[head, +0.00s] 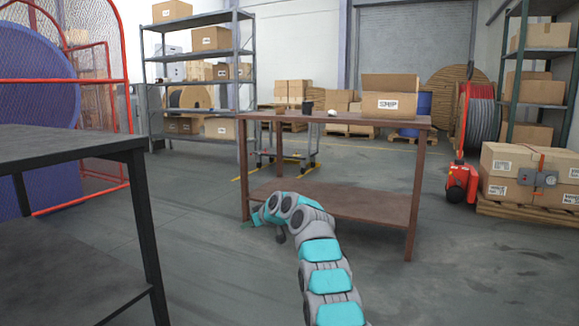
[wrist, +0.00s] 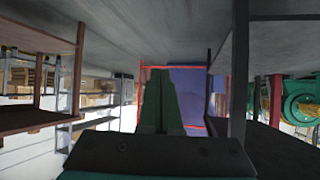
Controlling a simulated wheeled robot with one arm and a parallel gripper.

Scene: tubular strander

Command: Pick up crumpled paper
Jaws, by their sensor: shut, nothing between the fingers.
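A small white lump (head: 332,112), probably the crumpled paper, lies on the brown table (head: 300,117), left of an open cardboard box. It is too small to make out its folds. My arm reaches forward, low in front of the table, with its far end near the table's left front leg. My gripper's fingers are hard to make out in the head view. In the wrist view my gripper (wrist: 158,72) shows as two dark green fingers pressed together, with nothing between them. The white lump cannot be made out in the wrist view.
The open box (head: 390,105) stands on the table's right part; a dark cup (head: 318,104) and a small brown item (head: 279,111) are near the lump. A dark table (head: 70,150) stands at near left. A red machine (head: 461,184) and loaded pallet are at right. Floor between the tables is clear.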

